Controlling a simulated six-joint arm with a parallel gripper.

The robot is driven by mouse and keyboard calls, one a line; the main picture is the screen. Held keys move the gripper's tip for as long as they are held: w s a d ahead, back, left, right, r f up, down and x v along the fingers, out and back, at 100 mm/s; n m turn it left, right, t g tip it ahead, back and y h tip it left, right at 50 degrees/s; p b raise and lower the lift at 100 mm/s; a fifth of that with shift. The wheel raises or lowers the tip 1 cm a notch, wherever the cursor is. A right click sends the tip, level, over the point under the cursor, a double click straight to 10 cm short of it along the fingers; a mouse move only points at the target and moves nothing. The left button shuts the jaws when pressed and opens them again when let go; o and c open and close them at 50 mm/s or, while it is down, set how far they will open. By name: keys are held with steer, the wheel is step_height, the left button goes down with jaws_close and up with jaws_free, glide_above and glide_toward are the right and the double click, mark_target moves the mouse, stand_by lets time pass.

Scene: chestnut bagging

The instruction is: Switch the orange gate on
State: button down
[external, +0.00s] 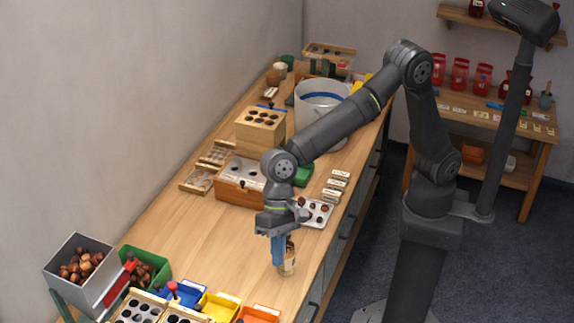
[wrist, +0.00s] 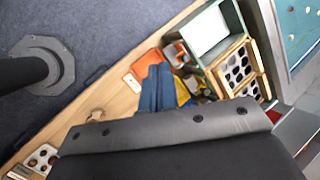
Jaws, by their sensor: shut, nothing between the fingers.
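My gripper (external: 278,250) has blue fingers pointing down, shut and empty above the front part of the bench. The shut fingers also show in the wrist view (wrist: 157,88). An orange tray (external: 258,314) sits at the bottom edge of the external view, partly cut off, below the gripper in the picture. In the wrist view the orange tray (wrist: 141,66) lies just left of the fingertips. I cannot tell which part is the orange gate's switch.
Yellow (external: 219,306), blue (external: 184,293) and green (external: 146,264) trays lie at the lower left. A grey hopper (external: 66,247) holds chestnuts. A perforated wooden box (external: 139,307) has a red knob (external: 173,287) near it. Bare wood lies left of the gripper.

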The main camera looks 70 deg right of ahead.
steer(key=w+d+f+m+y, duration=0.2)
steer(key=w+f+m, duration=0.2)
steer(key=f+m, duration=0.2)
steer(key=w+d+f+m+y, duration=0.3)
steer(key=f+m, duration=0.3)
steer(key=f, duration=0.3)
steer(key=shift+w+f+y, duration=0.3)
steer(key=shift+w+f, duration=0.05)
steer(key=shift+w, duration=0.45)
steer(key=shift+a, duration=0.1)
steer(key=s+a+f, duration=0.1)
steer(key=a+f, duration=0.1)
steer(key=a, duration=0.9)
steer(key=shift+s+f, duration=0.35)
steer(key=shift+f, duration=0.05)
